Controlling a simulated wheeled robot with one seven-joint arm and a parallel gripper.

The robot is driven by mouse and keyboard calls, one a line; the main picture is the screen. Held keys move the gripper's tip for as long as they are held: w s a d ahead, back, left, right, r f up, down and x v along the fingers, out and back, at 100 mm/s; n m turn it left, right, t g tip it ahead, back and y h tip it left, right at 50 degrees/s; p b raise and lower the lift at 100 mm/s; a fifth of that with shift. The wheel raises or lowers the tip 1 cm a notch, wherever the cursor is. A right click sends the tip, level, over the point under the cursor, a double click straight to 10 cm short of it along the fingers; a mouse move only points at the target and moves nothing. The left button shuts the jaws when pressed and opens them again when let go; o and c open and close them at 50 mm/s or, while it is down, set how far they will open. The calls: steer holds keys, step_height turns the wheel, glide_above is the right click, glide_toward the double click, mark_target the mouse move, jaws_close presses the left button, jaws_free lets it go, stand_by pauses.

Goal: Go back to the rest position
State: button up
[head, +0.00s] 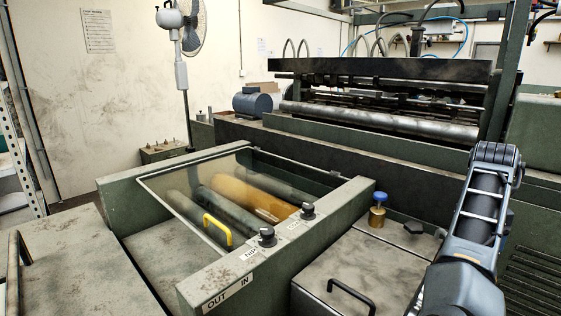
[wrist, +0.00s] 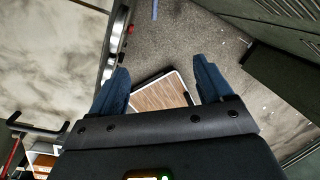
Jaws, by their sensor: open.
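My gripper (wrist: 162,82) shows in the wrist view, with its two blue fingers spread wide apart and nothing between their tips. It points down over a grey speckled floor (wrist: 185,45). In the head view my arm rises at the right edge, over the green machine; the gripper itself is not seen there. The feeder (head: 330,225) has a clear cover (head: 165,185) with a yellow handle (head: 218,230), which lies down over the rollers. Two black knobs (head: 267,236) sit on the rail beside it.
A brass fitting with a blue cap (head: 377,209) stands on the machine near my arm. A black handle (head: 351,297) rises from the front lid. In the wrist view a wood-grained panel (wrist: 160,92) lies below, and a dark green body (wrist: 285,85) stands at right.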

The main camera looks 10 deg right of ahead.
steer(key=s+d+f+n+t+h, duration=0.1)
steer(key=s+d+f+n+h, duration=0.2)
steer(key=s+f+n, duration=0.25)
steer(key=s+d+f+n+t+h, duration=0.25)
steer(key=s+f+n, duration=0.2)
steer(key=f, duration=0.25)
steer(key=s+a+f+n+t, duration=0.4)
steer(key=s+a+n, duration=0.35)
steer(key=n, duration=0.55)
steer(key=s+a+r+n+t+y, duration=0.2)
steer(key=s+a+n+t+y, duration=0.25)
steer(key=s+a+n, duration=0.95)
steer(key=s+a+r+n+t+y, duration=0.2)
steer(key=s+a+r, duration=0.9)
steer(key=s+r, duration=0.1)
steer(key=shift+s+a+n+t+y, duration=0.3)
steer(key=shift+s, duration=0.2)
